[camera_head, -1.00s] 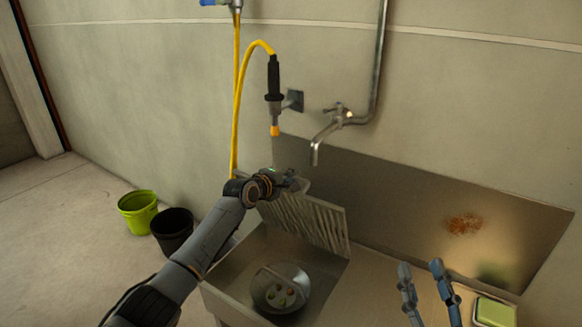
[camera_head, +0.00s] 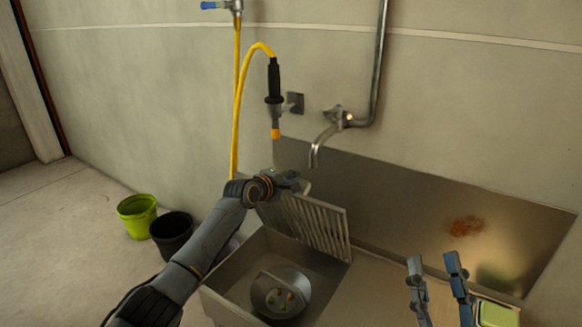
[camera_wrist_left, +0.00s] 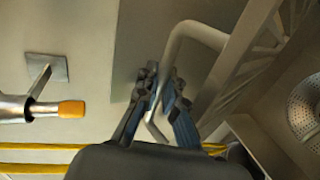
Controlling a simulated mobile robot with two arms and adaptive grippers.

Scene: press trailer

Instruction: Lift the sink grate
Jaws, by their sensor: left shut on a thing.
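The sink grate (camera_head: 318,227) is a slatted metal rack standing tilted up at the back of the sink (camera_head: 330,268). My left gripper (camera_head: 296,184) is at its upper left corner in the head view. In the left wrist view the gripper (camera_wrist_left: 160,92) is shut on the bent metal bar of the grate (camera_wrist_left: 238,62). My right gripper (camera_head: 435,270) is open and empty, low at the right over the counter. A round strainer with small coloured bits (camera_head: 280,293) lies in the sink basin.
A tap (camera_head: 322,140) and a yellow hose with a spray nozzle (camera_head: 273,95) are on the wall above the grate. A green bucket (camera_head: 138,215) and a black bucket (camera_head: 171,232) stand on the floor at left. A green sponge (camera_head: 497,313) lies at the right.

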